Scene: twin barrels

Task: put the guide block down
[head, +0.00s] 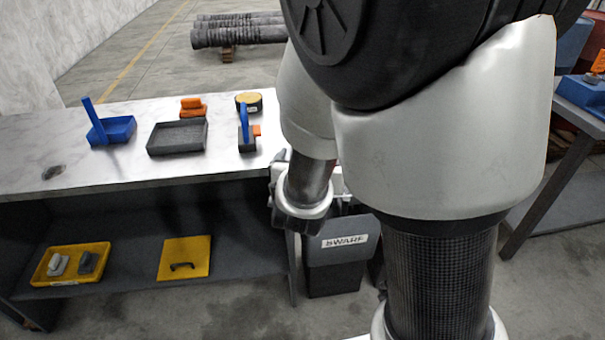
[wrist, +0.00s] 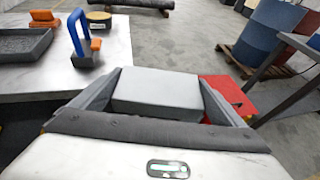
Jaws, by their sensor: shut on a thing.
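A plain grey block (wrist: 156,92), which I take to be the guide block, is between the two fingers of my gripper (wrist: 160,78) in the wrist view. The gripper is shut on it. The block is held out beyond the near right end of the workbench (wrist: 122,50), with floor showing past it. In the head view my arm hides the block and the fingers, so I cannot tell its height over the surfaces there.
On the bench stand a dark grey tray (head: 177,151), a blue tray (head: 118,140), an orange item (head: 192,114), a yellow round (head: 248,109) and a blue-handled tool (head: 244,136). A SWARF bin (head: 340,275) stands beside it. The bench's front left is mostly clear.

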